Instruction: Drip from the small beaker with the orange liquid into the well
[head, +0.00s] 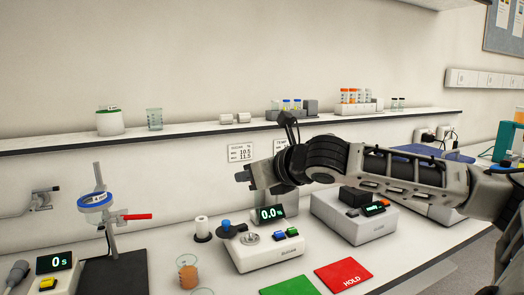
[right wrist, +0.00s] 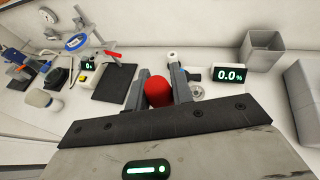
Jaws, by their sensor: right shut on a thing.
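My right gripper (head: 245,177) reaches in from the right, above and behind the instrument reading 0.0. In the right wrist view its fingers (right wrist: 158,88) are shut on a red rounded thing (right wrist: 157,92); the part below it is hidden. A small glass beaker with orange liquid (head: 187,274) stands on the bench at the front, left of the instrument. The well looks to be the round metal disc (head: 250,238) on the white instrument (head: 268,256); the disc also shows in the right wrist view (right wrist: 197,91). My left gripper is not in view.
A second glass rim (head: 203,291) is cut off at the bottom edge. A white spool (head: 202,229) stands left of the instrument. Green (head: 290,286) and red HOLD (head: 343,275) mats lie in front. A ring stand (head: 104,215) is at left; a shelf (head: 200,129) runs behind.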

